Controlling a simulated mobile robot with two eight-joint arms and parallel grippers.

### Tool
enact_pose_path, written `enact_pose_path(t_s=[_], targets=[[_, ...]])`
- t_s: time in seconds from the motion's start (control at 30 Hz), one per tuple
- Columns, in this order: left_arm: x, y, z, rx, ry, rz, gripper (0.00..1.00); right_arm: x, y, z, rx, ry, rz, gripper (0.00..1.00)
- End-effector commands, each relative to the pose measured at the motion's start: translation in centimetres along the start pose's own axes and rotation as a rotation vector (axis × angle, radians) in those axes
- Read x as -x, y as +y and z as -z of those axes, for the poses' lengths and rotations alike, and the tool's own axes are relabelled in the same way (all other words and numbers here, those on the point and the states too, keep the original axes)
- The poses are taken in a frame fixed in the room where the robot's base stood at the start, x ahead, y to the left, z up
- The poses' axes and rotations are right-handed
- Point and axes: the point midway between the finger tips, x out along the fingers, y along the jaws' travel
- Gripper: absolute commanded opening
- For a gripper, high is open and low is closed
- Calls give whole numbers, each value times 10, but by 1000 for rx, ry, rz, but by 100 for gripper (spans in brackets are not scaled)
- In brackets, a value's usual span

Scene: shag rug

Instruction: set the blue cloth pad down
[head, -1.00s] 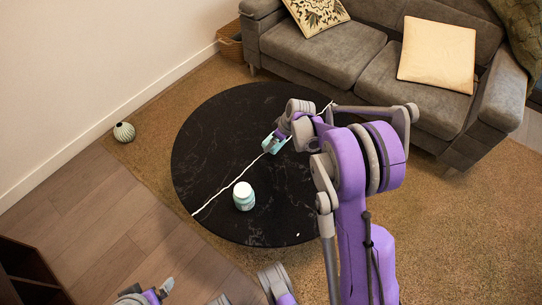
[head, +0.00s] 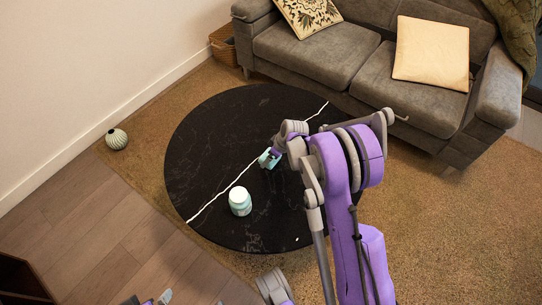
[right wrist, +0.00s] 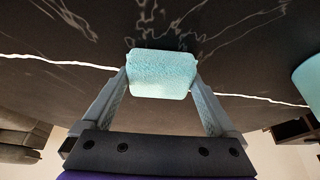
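The blue cloth pad (right wrist: 162,66) is a small light-blue block between the fingertips of my right gripper (right wrist: 162,80). Both fingers touch its sides, so the gripper is shut on it. In the head view the pad (head: 265,163) is small and partly covered by my right gripper (head: 269,158), over the middle of the black round table (head: 225,125). I cannot tell whether the pad touches the tabletop. My left gripper (head: 158,299) barely shows at the bottom edge of the head view, cut off by the frame.
A white-lidded, light-blue jar (head: 240,201) stands on the table, left of and nearer than the pad. The tabletop around them is mostly clear. A grey sofa (head: 350,65) stands behind the table, and a striped round vase (head: 116,139) is on the floor at left.

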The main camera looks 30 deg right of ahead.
Motion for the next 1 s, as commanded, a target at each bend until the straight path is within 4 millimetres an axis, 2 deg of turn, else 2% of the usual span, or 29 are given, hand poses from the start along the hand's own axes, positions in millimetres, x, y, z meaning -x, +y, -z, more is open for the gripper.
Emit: enact_pose_path(t_s=[0.37,0.47,0.8,1.0], targets=[[4,0,1,0,1,0,100,6,0,2,0,0,0,100],[8,0,2,0,2,0,100,19,0,2,-1,0,-1,100],[30,0,7,0,9,0,100,92,0,2,-1,0,-2,100],[37,0,9,0,11,0,100,118,0,2,0,0,-1,100]])
